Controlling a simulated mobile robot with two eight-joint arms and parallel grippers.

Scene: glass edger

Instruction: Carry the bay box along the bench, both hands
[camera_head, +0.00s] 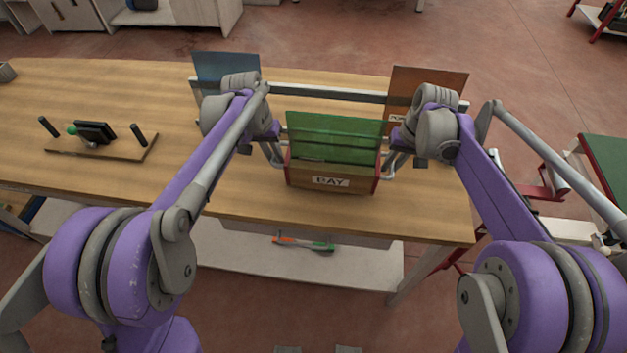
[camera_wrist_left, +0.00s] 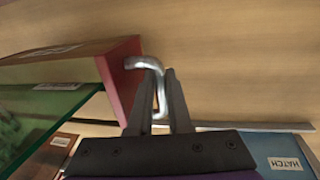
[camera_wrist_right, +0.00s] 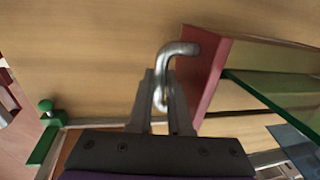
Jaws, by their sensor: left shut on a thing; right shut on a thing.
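The bay box (camera_head: 330,181) is a wooden box with red end walls and a "BAY" label, upright at the front middle of the bench (camera_head: 240,200). Green glass panes (camera_head: 335,135) stand in it. My left gripper (camera_head: 277,160) is shut on the metal handle at its left end; the left wrist view shows the fingers around the bent handle (camera_wrist_left: 157,80). My right gripper (camera_head: 392,168) is shut on the right-end handle; it also shows in the right wrist view (camera_wrist_right: 168,75). I cannot tell whether the box touches the bench top.
Behind the box stand a blue panel (camera_head: 226,70), labelled "HATCH" in the left wrist view, and a brown panel (camera_head: 428,90), joined by a long rail (camera_head: 325,92). A board with black posts (camera_head: 95,146) lies on the left. The bench between is clear.

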